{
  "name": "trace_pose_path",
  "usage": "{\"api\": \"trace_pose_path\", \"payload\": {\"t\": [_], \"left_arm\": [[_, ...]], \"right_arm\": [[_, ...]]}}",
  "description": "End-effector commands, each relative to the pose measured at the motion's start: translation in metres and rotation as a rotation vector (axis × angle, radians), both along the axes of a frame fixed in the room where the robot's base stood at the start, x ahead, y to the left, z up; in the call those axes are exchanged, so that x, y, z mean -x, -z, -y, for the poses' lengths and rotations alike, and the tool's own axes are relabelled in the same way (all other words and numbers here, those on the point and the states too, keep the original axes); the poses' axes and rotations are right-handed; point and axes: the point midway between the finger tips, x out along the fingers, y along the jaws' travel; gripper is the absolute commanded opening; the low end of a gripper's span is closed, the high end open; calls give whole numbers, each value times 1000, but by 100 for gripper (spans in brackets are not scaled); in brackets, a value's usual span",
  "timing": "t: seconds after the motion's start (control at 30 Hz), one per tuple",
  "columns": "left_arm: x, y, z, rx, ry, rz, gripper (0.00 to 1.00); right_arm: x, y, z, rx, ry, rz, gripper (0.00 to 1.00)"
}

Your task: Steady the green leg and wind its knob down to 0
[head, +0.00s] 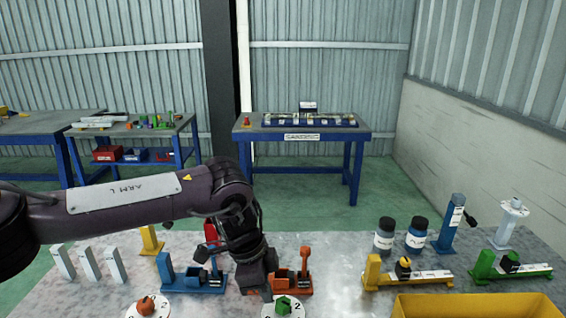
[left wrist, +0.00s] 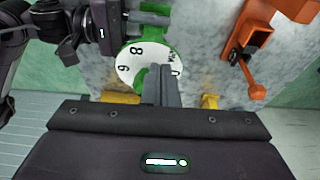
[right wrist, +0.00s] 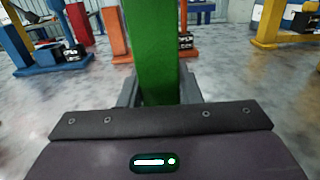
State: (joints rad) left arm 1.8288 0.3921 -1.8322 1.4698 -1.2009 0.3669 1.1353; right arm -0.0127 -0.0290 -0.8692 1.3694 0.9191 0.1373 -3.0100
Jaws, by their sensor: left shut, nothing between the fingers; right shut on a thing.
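The green leg (right wrist: 150,45) stands between the fingers of my right gripper (right wrist: 158,88) in the right wrist view, and the gripper is shut on it. The leg's white numbered dial (left wrist: 128,64) and green knob (left wrist: 140,76) show in the left wrist view. In the head view the green knob (head: 283,305) is at the bottom edge, with its dial partly cut off. My left gripper (left wrist: 163,70) is shut and empty, its fingertips over the dial beside the knob and covering part of both. I cannot tell whether they touch. The dial's pointer reading is unclear.
An orange clamp (head: 290,283) stands close to my left gripper, a blue one (head: 192,280) further left. An orange knob (head: 147,306) on a white dial is at the lower left. Yellow and green stands and a yellow bin (head: 478,305) are at the right.

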Motion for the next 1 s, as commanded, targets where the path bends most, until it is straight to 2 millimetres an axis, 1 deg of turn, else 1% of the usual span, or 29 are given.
{"api": "trace_pose_path", "payload": {"t": [0.77, 1.0], "left_arm": [[3, 0, 6, 1, 1, -2, 0], [8, 0, 6, 4, 4, -3, 0]], "right_arm": [[1, 2, 0, 2, -2, -3, 0], [1, 2, -1, 3, -3, -4, 0]]}}
